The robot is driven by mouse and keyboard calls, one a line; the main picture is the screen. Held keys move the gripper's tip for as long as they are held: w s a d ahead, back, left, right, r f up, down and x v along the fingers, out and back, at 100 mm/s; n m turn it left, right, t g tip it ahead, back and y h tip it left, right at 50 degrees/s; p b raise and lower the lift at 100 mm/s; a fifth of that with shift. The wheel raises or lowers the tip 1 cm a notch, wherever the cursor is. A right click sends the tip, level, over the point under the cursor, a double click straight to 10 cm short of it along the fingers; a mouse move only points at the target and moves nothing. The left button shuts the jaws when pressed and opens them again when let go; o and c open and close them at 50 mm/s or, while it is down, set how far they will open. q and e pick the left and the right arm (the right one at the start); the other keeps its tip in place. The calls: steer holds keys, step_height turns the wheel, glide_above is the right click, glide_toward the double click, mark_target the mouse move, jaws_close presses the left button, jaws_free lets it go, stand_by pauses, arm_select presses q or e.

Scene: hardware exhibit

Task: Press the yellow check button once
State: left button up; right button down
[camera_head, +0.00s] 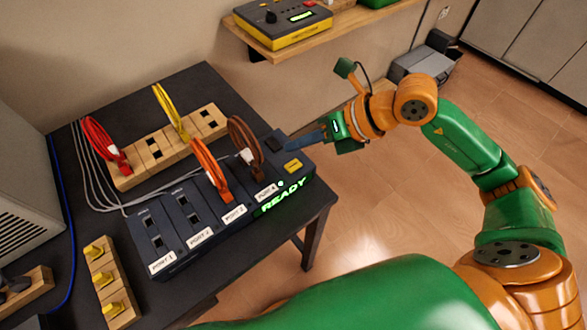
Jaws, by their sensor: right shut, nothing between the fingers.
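The yellow check button (293,166) sits on top of the dark port box (180,255), at its right end beside port 4. A green READY display (284,195) glows on the box's front just below it. My right gripper (290,147) is shut and empty. Its fingertips are at the box's far right corner, a little beyond the button in the picture; I cannot tell whether they touch the box. The button is not covered. My left gripper is not in view.
An orange cable (211,168) and a brown cable (244,140) loop up from the box. A wooden socket block (130,178) with red and yellow cables stands behind. Yellow connectors sit in a wooden rack (112,285). A wall shelf (330,36) holds a yellow-black device.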

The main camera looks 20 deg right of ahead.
mark_target(298, 167)
arm_select(q)
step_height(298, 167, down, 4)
steer(key=b, duration=0.2)
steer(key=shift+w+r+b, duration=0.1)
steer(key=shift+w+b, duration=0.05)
steer(key=shift+b, duration=0.25)
arm_select(e)
step_height(298, 167, down, 4)
steer(key=shift+f, duration=0.1)
stand_by(1.1)
arm_select(q)
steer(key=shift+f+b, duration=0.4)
steer(key=shift+b, duration=0.05)
arm_select(e)
steer(key=shift+f, duration=0.3)
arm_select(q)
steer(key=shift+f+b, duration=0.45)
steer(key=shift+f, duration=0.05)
arm_select(e)
steer(key=shift+f, duration=0.45)
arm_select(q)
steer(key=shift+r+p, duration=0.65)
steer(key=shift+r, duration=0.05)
arm_select(e)
steer(key=shift+r, duration=0.85)
steer(key=shift+r, duration=0.1)
step_height(298, 167, up, 5)
steer(key=p, duration=0.4)
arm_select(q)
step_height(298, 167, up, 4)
